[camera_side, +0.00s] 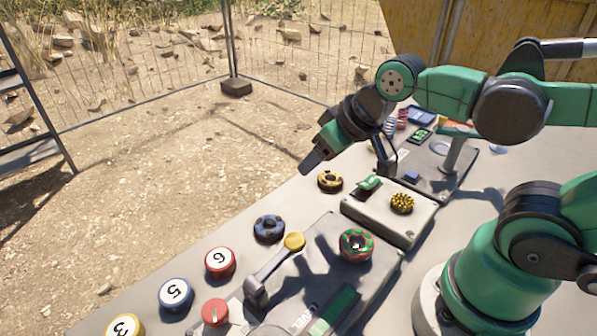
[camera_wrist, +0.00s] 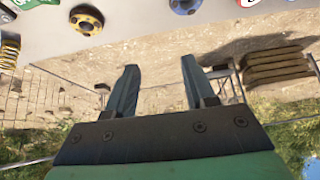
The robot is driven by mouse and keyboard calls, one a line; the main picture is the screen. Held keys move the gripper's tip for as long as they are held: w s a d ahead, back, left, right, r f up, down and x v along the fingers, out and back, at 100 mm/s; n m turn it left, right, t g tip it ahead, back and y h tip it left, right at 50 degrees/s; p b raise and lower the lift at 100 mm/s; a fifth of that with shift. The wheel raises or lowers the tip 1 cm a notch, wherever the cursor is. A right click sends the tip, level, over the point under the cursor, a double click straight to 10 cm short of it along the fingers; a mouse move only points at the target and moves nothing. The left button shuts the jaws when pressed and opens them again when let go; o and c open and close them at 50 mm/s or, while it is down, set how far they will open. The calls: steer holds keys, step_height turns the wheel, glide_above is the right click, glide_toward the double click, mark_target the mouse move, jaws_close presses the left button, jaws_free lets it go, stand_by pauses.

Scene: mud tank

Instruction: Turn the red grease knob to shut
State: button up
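The red knob (camera_side: 214,312) sits low in the side view, on a pale plate at the near end of the table, beside the lever panel. It has a raised grip bar on top; its markings are too small to read. My gripper (camera_side: 312,160) is well away from it, up and to the right in the side view, in the air above the table's far-left edge. In the wrist view my gripper (camera_wrist: 158,82) has its two fingers spread apart with nothing between them. I cannot make out the red knob in the wrist view.
A lever with a yellow ball (camera_side: 294,242) rises beside the knob. Numbered discs (camera_side: 220,262), a blue ring (camera_side: 269,228), a yellow ring (camera_side: 330,181) and a red-green ring (camera_side: 356,244) lie around. A switch box (camera_side: 388,217) stands farther back.

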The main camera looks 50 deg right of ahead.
steer(key=shift+o, duration=1.3)
steer(key=w+a+g+y, duration=0.1)
steer(key=a+g, duration=0.2)
steer(key=a, duration=0.6)
steer(key=shift+w+a+n, duration=0.2)
steer(key=shift+a+n, duration=0.1)
steer(key=g+h, duration=0.1)
steer(key=g, duration=0.3)
glide_above(213, 309)
steer(key=f, duration=0.3)
steer(key=shift+w+d+f, duration=0.15)
steer(key=shift+d+f, duration=0.05)
steer(key=shift+d, duration=0.05)
steer(key=shift+a+f, duration=0.25)
steer(key=shift+f, duration=2.65)
jaws_close()
